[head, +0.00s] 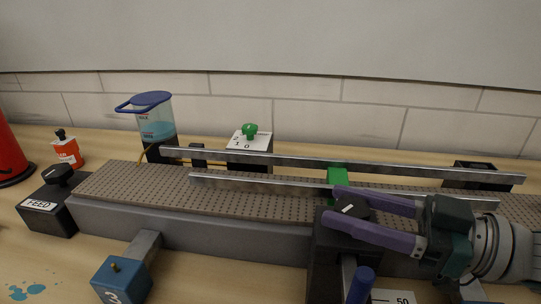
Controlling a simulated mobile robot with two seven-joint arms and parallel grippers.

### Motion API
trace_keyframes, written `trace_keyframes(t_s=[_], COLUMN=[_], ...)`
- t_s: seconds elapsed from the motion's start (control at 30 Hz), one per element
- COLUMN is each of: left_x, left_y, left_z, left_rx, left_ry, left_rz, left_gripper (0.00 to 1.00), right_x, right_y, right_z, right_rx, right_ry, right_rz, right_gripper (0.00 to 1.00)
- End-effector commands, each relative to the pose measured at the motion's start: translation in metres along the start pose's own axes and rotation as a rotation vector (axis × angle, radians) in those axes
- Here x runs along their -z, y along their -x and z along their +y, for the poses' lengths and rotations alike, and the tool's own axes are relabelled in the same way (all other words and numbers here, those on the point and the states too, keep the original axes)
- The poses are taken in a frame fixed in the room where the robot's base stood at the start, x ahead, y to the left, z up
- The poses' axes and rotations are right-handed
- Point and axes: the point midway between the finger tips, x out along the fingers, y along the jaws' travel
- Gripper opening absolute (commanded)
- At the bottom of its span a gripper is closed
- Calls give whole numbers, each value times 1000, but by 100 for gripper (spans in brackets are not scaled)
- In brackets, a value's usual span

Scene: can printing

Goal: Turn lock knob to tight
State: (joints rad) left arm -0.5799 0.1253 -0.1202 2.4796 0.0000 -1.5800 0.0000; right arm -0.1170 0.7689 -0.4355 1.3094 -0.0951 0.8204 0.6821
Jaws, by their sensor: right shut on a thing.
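The lock knob (347,209) is black with a white pointer mark and sits on top of a dark block (328,252) at the front edge of the conveyor, right of centre. My right gripper (337,206) reaches in from the right with its two purple fingers on either side of the knob, shut on it. The fingers hide part of the knob, and I see no tight or loose label. My left gripper is not in view.
Two metal rails (245,186) run along the perforated conveyor belt (130,186), with a green block (337,177) beside the knob. A blue handle (361,284) stands in front. A FEED box (48,208), a blue box marked 3 (121,282) and a green-knob box (249,139) stand around the conveyor.

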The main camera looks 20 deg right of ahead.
Motion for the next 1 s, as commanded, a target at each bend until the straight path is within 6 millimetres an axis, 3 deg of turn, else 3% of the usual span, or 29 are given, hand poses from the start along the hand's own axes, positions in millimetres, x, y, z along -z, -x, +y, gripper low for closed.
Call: trace_keyframes(t_s=[0.1,0.4,1.0], left_x=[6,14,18], left_y=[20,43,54], left_z=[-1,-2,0], left_rx=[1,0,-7], left_ry=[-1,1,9], left_rz=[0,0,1], left_gripper=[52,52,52], right_x=[6,3,0], right_y=[0,0,0], right_z=[-2,-1,0], right_rx=[-96,-329,-529], right_ry=[-9,-7,1], right_rz=[0,1,1], right_gripper=[0,0,0])
